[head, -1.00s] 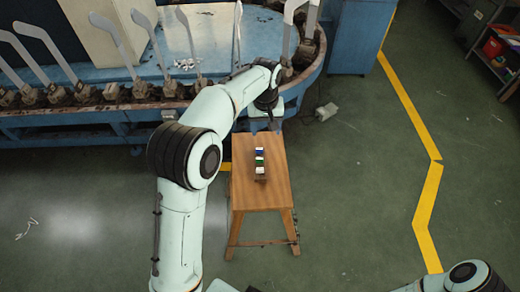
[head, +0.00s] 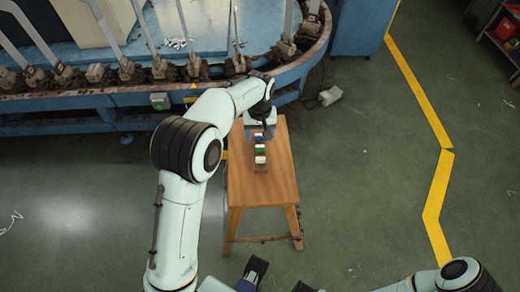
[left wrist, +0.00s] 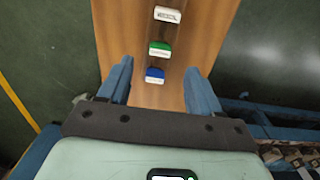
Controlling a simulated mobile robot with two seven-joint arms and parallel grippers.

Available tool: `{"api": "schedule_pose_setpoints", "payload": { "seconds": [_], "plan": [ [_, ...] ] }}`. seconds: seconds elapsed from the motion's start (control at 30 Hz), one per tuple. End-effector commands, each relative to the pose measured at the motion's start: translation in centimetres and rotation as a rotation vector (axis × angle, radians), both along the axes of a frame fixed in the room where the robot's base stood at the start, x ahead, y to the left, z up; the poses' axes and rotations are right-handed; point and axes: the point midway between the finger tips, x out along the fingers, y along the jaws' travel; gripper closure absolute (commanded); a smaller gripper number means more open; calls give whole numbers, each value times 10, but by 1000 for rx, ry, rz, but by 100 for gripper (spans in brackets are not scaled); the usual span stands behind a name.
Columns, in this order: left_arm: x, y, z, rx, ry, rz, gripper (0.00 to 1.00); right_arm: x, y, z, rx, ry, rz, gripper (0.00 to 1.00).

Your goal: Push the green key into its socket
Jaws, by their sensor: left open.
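The green key (head: 261,149) is a small block with a pale label. It stands between a blue key (head: 258,138) and a white key (head: 260,160) in a row on a wooden stool (head: 280,185). In the left wrist view the green key (left wrist: 160,49) lies ahead of my fingers, and the blue key (left wrist: 155,75) is between them, apart from both. My left gripper (left wrist: 158,66) is open and empty; in the head view it (head: 260,130) is over the stool's far end. I cannot make out the green key's socket or depth. My right gripper cannot be made out clearly.
The green floor (head: 370,190) right of the stool is clear up to a yellow line (head: 437,190).

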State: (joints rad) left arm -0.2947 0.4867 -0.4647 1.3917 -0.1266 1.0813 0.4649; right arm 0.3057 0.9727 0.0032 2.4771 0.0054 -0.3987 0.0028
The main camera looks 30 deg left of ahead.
Motion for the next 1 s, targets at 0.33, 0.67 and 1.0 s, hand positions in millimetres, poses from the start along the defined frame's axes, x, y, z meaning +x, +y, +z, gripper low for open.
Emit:
{"api": "schedule_pose_setpoints", "payload": {
  "seconds": [0.33, 0.67, 1.0],
  "plan": [
    [-4, -2, -41, -1, 3, 1, 36, 2, 0, -6, -2, -10, -2, 57],
    [-3, -2, -56, 0, 0, 2, 36, 4, 0, -7, -2, -14, -2, 57],
    [-3, -2, -56, -1, -1, 1, 96, 3, 0, -7, -2, -13, -2, 57]
  ]
}}
